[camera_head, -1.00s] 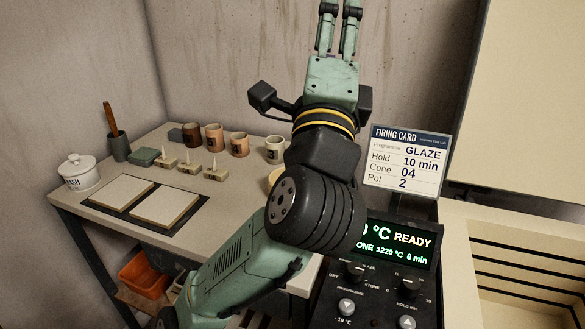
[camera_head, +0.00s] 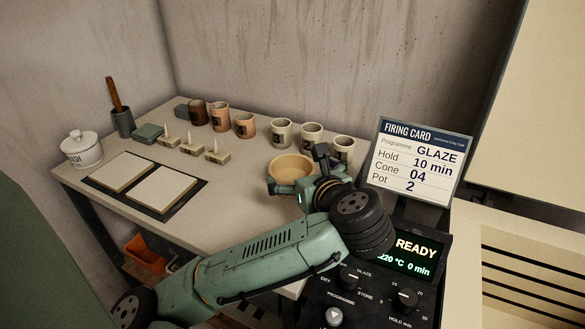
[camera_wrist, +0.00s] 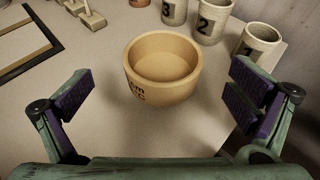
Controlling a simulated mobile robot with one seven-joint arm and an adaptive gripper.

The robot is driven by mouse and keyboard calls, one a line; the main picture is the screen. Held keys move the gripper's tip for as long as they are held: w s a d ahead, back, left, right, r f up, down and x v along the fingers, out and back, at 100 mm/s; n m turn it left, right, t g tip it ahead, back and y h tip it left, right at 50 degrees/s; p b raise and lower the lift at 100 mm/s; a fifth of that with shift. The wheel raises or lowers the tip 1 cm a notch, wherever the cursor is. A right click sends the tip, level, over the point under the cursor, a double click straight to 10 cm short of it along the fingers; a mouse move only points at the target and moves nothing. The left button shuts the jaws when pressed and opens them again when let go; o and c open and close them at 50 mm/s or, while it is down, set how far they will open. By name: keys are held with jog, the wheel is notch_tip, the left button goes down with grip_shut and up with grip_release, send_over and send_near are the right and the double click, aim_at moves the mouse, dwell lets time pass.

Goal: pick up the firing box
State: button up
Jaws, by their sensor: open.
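A round, tan, open-topped vessel with dark lettering (camera_wrist: 165,62), which I take as the firing box, stands upright on the table. It appears empty inside. In the head view the box (camera_head: 291,167) is partly hidden at its lower front by my arm. My gripper (camera_wrist: 161,92) is open, with one dark-padded finger to each side of the box in the wrist view. A gap shows between each finger and its wall. In the head view my gripper (camera_head: 303,182) is low over the table by the box.
Pale numbered pots (camera_head: 281,133) stand close behind the box, and brown cups (camera_head: 220,116) further left. Pale tiles (camera_head: 163,194), small cone stands (camera_head: 192,146) and a lidded ash jar (camera_head: 81,149) are at left. The kiln control panel (camera_head: 380,285) and firing card (camera_head: 420,160) are at right.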

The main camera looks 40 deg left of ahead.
aim_at(286, 164)
jog(key=p, duration=0.2)
jog(key=shift+w+a+f+p, duration=0.1)
jog(key=shift+w+a+p, duration=0.1)
jog(key=shift+p, duration=0.1)
jog(key=shift+b+x, duration=0.5)
jog(key=shift+x, duration=0.7)
jog(key=shift+d+f+b+x, duration=0.1)
jog(key=shift+f+b+x, duration=0.1)
jog(key=shift+x, duration=0.75)
jog(key=shift+d+f+b+x, duration=0.1)
jog(key=shift+f+x, duration=0.1)
jog(key=shift+x, duration=0.8)
jog(key=shift+d+f+b+x, duration=0.1)
jog(key=shift+f+x, duration=0.05)
jog(key=shift+x, duration=0.8)
jog(key=shift+c, duration=0.4)
jog(key=c, duration=1)
notch_tip(286, 164, up, 10)
jog(key=shift+f+b, duration=0.1)
jog(key=shift+b, duration=0.25)
